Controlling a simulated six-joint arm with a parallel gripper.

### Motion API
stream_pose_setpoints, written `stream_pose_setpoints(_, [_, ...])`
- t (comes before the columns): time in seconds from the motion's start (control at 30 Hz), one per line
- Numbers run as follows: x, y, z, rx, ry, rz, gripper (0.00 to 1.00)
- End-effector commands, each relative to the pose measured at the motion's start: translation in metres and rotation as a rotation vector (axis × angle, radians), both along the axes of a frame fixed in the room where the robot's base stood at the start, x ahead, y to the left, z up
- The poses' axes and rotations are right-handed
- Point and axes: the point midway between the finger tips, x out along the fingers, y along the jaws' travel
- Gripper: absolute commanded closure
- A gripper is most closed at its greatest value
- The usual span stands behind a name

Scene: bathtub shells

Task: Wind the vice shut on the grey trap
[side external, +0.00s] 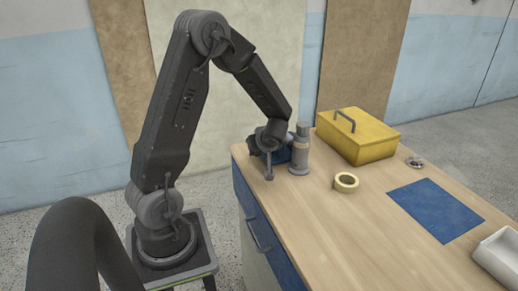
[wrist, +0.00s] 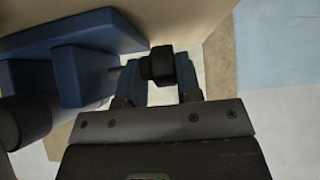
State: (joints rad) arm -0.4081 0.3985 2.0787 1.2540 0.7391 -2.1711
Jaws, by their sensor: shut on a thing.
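The blue vice (wrist: 85,40) fills the upper left of the wrist view; a little of its blue body (side external: 284,155) shows behind my wrist in the side view. Its dark knob (wrist: 158,65) sits on a thin screw rod. My gripper (wrist: 157,82) is shut on this knob, one finger each side; in the side view it is mostly hidden behind my wrist.
A yellow box (side external: 357,135) with a handle stands at the back. A tape roll (side external: 346,182), a small metal piece (side external: 414,162), a blue mat (side external: 435,208) and a white tray (side external: 498,256) lie on the bench (side external: 330,230). The bench's front middle is clear.

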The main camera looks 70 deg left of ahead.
Motion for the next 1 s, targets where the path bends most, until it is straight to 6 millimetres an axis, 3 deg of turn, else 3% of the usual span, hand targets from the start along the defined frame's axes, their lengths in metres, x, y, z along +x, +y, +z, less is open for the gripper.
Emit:
stream_pose_setpoints(0.03, [-0.008,0.001,-0.002,0.002,0.018,0.018,0.65])
stream_pose_setpoints(0.17, [-0.008,0.001,-0.002,0.001,0.018,0.017,0.53])
stream_pose_setpoints(0.57, [-0.004,-0.002,0.001,0.002,0.011,0.008,0.52])
stream_pose_setpoints(0.77, [-0.003,-0.020,0.020,0.002,0.008,0.006,0.52])
stream_pose_setpoints(1.0, [-0.004,-0.059,0.059,0.003,0.008,0.006,0.52])
